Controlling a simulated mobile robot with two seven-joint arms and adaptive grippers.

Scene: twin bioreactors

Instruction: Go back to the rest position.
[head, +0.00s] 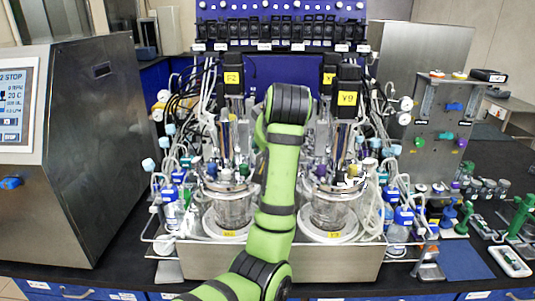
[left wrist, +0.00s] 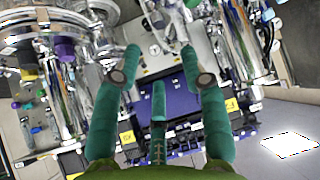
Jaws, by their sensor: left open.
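My left arm (head: 278,185) rises from the bottom centre of the head view and stands in front of the twin bioreactors. My left gripper (left wrist: 160,60) shows in the left wrist view with its teal fingers spread apart and nothing between them. In the head view its fingers are hidden. The left bioreactor vessel (head: 230,210) and the right bioreactor vessel (head: 332,210) stand upright on either side of my arm, which hides part of the space between them. My right gripper is in neither view.
A large steel cabinet with a screen (head: 70,150) stands at the left. Tubes and blue-capped bottles (head: 398,225) crowd both sides of the vessels. A steel panel with coloured knobs (head: 435,130) and a blue mat (head: 465,260) are at the right. A dark pump rack (head: 280,30) stands behind.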

